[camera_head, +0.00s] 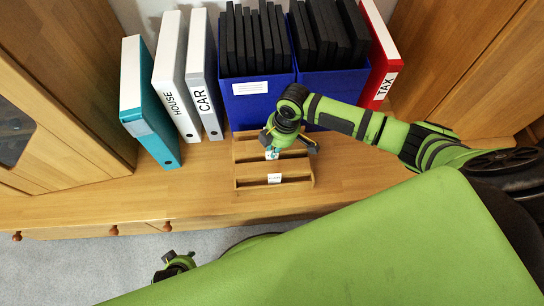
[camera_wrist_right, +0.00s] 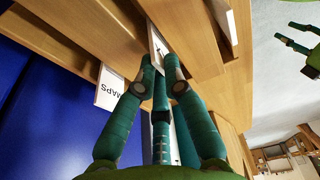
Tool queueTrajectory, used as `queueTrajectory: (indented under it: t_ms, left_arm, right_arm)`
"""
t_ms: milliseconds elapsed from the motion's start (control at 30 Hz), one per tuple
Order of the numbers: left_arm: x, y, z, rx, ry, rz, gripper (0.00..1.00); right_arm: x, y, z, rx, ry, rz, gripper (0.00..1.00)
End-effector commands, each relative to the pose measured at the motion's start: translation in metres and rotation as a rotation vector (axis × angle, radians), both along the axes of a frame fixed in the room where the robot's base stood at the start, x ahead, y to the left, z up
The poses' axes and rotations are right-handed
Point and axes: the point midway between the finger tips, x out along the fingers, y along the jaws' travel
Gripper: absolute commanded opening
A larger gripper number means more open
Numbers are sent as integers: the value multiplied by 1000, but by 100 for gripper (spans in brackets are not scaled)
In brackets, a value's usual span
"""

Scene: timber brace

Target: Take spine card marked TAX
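The word TAX stands on a white label (camera_head: 384,88) on the spine of a red binder (camera_head: 382,50), upright at the right of the row. My right gripper (camera_head: 274,150) points down at a low wooden rack (camera_head: 245,170). In the right wrist view its teal fingers (camera_wrist_right: 160,68) come close together just below a white card (camera_wrist_right: 158,45), whose print I cannot read. Whether they grip it is unclear. A second card (camera_wrist_right: 110,90) reads MAPS. Another small card (camera_head: 274,178) sits in the rack's front slot. My left gripper (camera_head: 175,264) is low, off the desk's front, fingers apart.
A teal binder (camera_head: 148,100), a white HOUSE binder (camera_head: 175,85) and a grey CAR binder (camera_head: 203,85) stand at left. Two blue boxes (camera_head: 258,105) of black folders stand behind the rack.

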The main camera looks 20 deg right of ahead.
Motion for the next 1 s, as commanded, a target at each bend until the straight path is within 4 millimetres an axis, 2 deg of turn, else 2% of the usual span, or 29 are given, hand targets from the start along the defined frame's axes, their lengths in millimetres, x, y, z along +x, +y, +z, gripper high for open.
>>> queueTrajectory:
  t_ms: [367,1000]
  left_arm:
    - [0,0,2,-1,-2,1,40]
    - [0,0,21,0,-1,0,40]
  right_arm:
    - [0,0,1,0,0,0,0]
    - [0,0,19,0,0,0,0]
